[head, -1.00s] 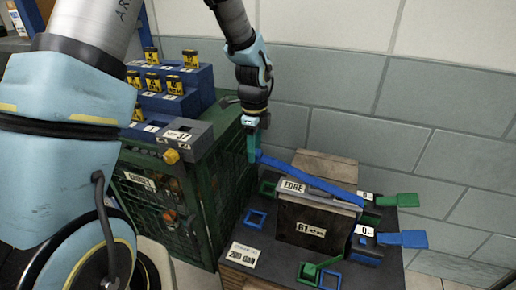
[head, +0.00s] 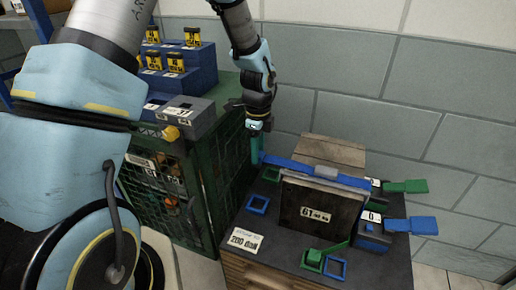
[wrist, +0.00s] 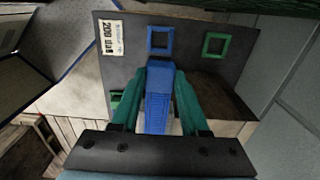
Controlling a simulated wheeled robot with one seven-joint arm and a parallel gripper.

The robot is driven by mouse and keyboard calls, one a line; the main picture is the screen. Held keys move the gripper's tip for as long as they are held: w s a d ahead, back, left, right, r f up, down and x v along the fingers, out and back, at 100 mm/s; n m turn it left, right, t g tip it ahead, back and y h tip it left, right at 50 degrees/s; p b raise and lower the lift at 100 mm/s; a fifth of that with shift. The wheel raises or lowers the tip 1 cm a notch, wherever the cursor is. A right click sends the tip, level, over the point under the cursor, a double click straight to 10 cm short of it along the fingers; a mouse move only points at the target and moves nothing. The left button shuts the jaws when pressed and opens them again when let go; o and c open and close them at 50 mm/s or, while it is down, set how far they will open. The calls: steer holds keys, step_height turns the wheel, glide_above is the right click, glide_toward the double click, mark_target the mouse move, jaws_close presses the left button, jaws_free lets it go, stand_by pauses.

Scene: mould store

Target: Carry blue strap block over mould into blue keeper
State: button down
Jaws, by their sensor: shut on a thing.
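My gripper (head: 256,150) is shut on the blue strap block, left of the mould and above the table. In the wrist view the blue strap block (wrist: 157,95) is between the teal fingers. The blue strap (head: 290,163) runs from my gripper across the top of the dark mould (head: 318,209), toward the blue ratchet (head: 371,235). A grey pad (head: 327,172) shows on the strap at the mould's top. The blue keeper (head: 258,204), an empty square frame, lies on the table left of the mould. It shows ahead of the block in the wrist view (wrist: 160,40).
A green keeper (head: 271,174) lies behind the blue one. A green cage (head: 180,195) stands left, with blue stepped racks (head: 185,75) above. A wall is behind.

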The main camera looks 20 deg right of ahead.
step_height(320, 180, down, 16)
steer(key=b, duration=0.9)
steer(key=shift+r, duration=0.25)
stand_by(0.3)
stand_by(0.8)
